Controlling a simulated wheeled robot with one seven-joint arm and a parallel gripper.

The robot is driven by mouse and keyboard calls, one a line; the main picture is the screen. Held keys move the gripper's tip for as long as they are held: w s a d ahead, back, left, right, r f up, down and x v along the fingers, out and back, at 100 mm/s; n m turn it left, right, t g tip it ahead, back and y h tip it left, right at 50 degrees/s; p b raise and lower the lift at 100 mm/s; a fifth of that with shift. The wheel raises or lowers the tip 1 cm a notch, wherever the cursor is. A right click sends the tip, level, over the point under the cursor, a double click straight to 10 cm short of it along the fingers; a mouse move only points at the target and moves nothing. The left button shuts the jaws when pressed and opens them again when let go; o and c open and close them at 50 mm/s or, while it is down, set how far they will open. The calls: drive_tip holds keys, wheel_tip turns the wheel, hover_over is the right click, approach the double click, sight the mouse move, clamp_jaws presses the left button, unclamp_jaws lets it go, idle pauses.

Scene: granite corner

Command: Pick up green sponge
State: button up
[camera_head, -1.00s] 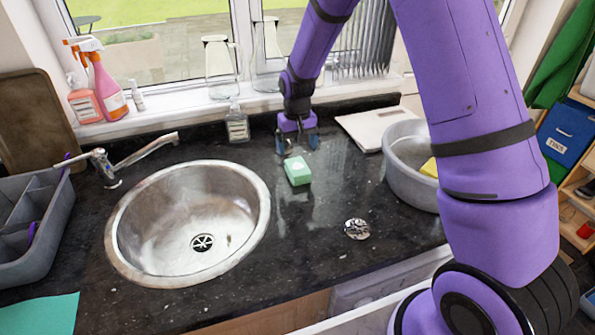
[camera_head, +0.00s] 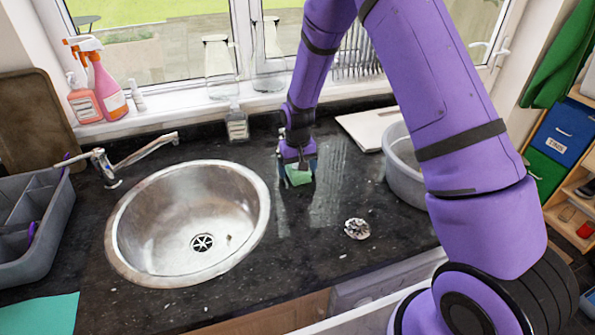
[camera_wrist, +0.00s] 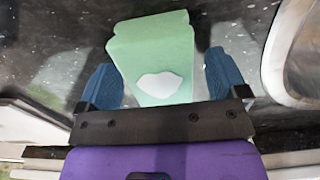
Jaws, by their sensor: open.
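The green sponge (camera_head: 298,175) lies on the dark granite worktop, to the right of the sink. My gripper (camera_head: 297,168) is down over it, and its purple body hides the sponge's far part in the head view. In the wrist view the sponge (camera_wrist: 157,60), pale green with a white patch on its near face, stands between the two blue fingertips (camera_wrist: 163,80). The fingers are open, one on each side. A gap shows on the right side; the left finger is very close to the sponge, and I cannot tell whether it touches.
The round steel sink (camera_head: 187,225) is left of my gripper, with a tap (camera_head: 140,155) behind it. A grey basin (camera_head: 402,170) stands to the right, partly behind my arm. A soap bottle (camera_head: 237,125) and a white board (camera_head: 365,127) are at the back.

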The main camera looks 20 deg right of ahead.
drive_tip(key=c, duration=1.1)
drive_tip(key=shift+o, duration=0.2)
drive_tip(key=shift+r, duration=0.85)
drive_tip(key=shift+s+r, duration=0.2)
drive_tip(key=shift+r, duration=0.85)
drive_tip(key=s, duration=1)
drive_tip(key=s+r, duration=0.1)
drive_tip(key=s, duration=0.4)
drive_tip(key=shift+s+r, duration=0.1)
drive_tip(key=shift+s, duration=0.25)
drive_tip(key=shift+o, duration=0.9)
drive_tip(key=shift+w+a, duration=0.1)
drive_tip(key=shift+c, duration=0.3)
